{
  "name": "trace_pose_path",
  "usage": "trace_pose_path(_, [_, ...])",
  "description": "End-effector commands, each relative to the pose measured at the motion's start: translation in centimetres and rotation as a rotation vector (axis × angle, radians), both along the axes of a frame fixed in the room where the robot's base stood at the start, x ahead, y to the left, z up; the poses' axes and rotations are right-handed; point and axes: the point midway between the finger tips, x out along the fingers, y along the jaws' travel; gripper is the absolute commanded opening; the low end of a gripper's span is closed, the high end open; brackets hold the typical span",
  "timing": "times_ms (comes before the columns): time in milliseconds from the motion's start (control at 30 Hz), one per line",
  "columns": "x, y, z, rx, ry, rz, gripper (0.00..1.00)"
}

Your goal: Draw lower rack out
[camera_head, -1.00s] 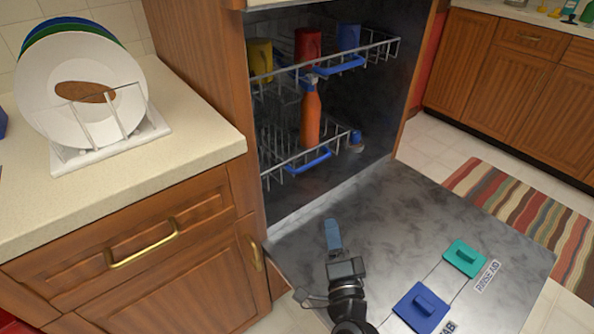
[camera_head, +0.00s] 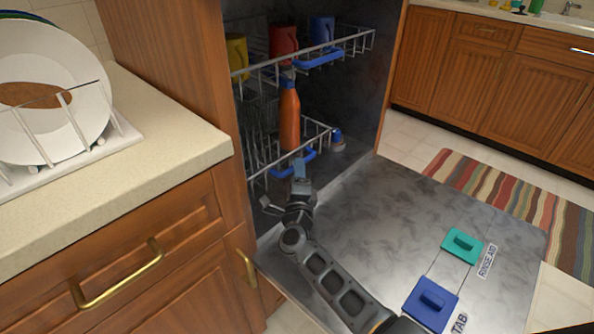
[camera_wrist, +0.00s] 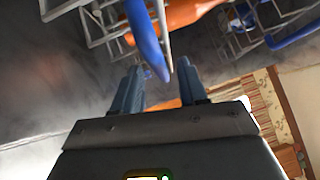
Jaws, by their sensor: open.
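The lower rack (camera_head: 262,165) is a wire rack inside the open dishwasher, with a blue handle (camera_head: 294,165) on its front. An orange bottle (camera_head: 289,118) stands in it. My gripper (camera_head: 299,170) is at the blue handle in the head view, covering part of it. In the wrist view my gripper (camera_wrist: 160,88) is open, and the blue handle (camera_wrist: 146,38) runs down to between or just beyond its two fingertips. I cannot tell whether the fingers touch it.
The upper rack (camera_head: 350,45) holds a yellow, a red and a blue cup. The dishwasher door (camera_head: 390,215) lies open and low, with a green lid (camera_head: 462,245) and a blue lid (camera_head: 431,303) on it. A counter (camera_head: 160,140) with a plate rack stands at left.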

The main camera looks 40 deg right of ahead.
Motion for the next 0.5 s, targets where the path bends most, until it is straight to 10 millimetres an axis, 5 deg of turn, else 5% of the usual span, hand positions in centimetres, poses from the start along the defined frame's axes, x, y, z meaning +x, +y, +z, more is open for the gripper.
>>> trace_pose_path(500, [1.06, -0.99, 0.19, 0.0, 0.001, 0.001, 0.37])
